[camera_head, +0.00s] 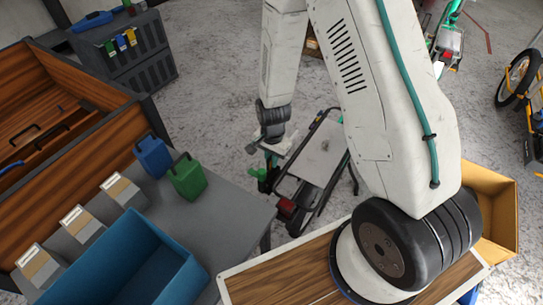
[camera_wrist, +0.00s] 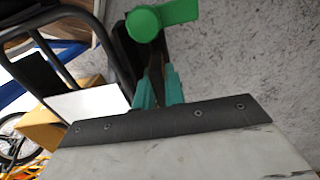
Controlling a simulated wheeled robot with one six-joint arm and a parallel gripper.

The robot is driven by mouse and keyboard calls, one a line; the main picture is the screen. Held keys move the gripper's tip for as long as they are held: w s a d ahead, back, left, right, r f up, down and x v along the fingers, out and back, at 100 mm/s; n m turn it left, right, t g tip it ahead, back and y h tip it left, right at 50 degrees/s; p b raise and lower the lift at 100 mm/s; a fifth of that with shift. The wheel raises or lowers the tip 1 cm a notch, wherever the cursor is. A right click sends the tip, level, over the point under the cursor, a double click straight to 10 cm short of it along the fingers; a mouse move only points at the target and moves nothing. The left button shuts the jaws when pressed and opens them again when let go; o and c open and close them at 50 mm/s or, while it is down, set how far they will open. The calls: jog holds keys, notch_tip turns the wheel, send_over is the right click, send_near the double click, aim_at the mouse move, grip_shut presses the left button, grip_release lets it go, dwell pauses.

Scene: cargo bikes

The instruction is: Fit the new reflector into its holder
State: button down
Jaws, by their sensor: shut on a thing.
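My gripper (camera_head: 268,150) is low over the near end of a cargo bike with a dark rack (camera_head: 318,150). In the wrist view my gripper's teal fingers (camera_wrist: 157,90) are close together, shut on a small dark thing between them. It is mostly hidden, and I cannot tell from its look whether it is the reflector. Just beyond the fingertips is a green round part with a flat arm (camera_wrist: 146,24); a green part also shows below my gripper in the head view (camera_head: 262,180). A red block (camera_head: 286,206) sits at the bike's near end. I cannot make out the holder.
A grey table (camera_head: 236,207) at left holds a blue bin (camera_head: 130,262), a blue can (camera_head: 152,157), a green can (camera_head: 187,180) and small labelled boxes (camera_head: 80,225). A wooden-sided box (camera_head: 90,125) stands behind. Another bike (camera_head: 520,80) is far right. Open floor (camera_head: 215,100) lies behind the rack.

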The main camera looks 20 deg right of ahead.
jog(key=shift+f, duration=1.3)
jog(key=shift+s+a, duration=0.15)
jog(key=shift+a, duration=0.1)
jog(key=shift+f, duration=0.8)
dwell(0.6)
jog(key=shift+r, duration=0.75)
jog(key=shift+f, duration=0.9)
jog(key=shift+r, duration=0.1)
jog(key=shift+r, duration=0.8)
jog(key=shift+f, duration=0.85)
dwell(0.3)
